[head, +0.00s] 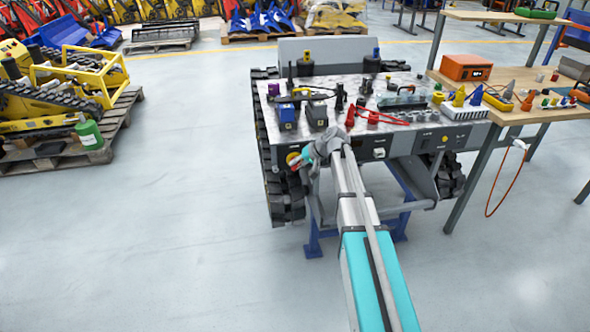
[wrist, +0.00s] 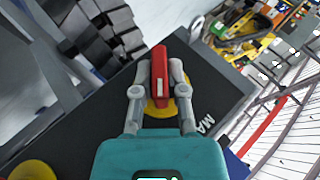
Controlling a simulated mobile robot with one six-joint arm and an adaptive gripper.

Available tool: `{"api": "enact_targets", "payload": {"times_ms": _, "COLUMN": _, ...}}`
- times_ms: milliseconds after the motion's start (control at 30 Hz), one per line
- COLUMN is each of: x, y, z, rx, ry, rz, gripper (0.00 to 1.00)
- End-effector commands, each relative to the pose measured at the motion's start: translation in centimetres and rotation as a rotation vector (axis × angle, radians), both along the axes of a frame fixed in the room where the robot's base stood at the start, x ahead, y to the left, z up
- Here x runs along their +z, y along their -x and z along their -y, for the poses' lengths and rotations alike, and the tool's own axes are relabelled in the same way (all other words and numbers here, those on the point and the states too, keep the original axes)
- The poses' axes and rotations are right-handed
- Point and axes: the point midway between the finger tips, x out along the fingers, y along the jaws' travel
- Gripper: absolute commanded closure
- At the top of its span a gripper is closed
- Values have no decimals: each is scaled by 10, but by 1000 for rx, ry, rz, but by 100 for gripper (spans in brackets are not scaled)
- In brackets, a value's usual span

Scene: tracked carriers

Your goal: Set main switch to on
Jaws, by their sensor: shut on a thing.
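The main switch (wrist: 160,75) is a red handle with a small pale mark, standing on a yellow round plate (wrist: 152,108) on a dark panel. White letters "MA" (wrist: 207,124) show beside it, with the rest of the word hidden or cut off. My gripper (wrist: 161,82) is shut on the red handle, one finger on each side. The handle points up the wrist picture; I cannot read its on or off marks. In the head view my gripper (head: 298,161) is at the left end of the carrier's front panel, covering part of the switch.
The tracked carrier (head: 425,142) has a metal top crowded with connectors, cables and small parts. A black track (head: 284,198) lies close to the left of my gripper. A workbench (head: 520,113) stands at right with a hanging orange cable (head: 497,185).

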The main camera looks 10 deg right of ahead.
Motion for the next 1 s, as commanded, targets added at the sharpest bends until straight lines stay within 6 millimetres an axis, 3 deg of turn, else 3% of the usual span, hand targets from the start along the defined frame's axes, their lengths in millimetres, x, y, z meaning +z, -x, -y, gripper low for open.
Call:
{"api": "enact_targets", "payload": {"times_ms": 33, "x": -7, "y": 0, "z": 1, "rx": 0, "ry": -42, "rz": -4, "gripper": 100}}
{"api": "enact_targets", "payload": {"times_ms": 1000, "x": -7, "y": 1, "z": 1, "rx": 2, "ry": -782, "rz": -6, "gripper": 100}}
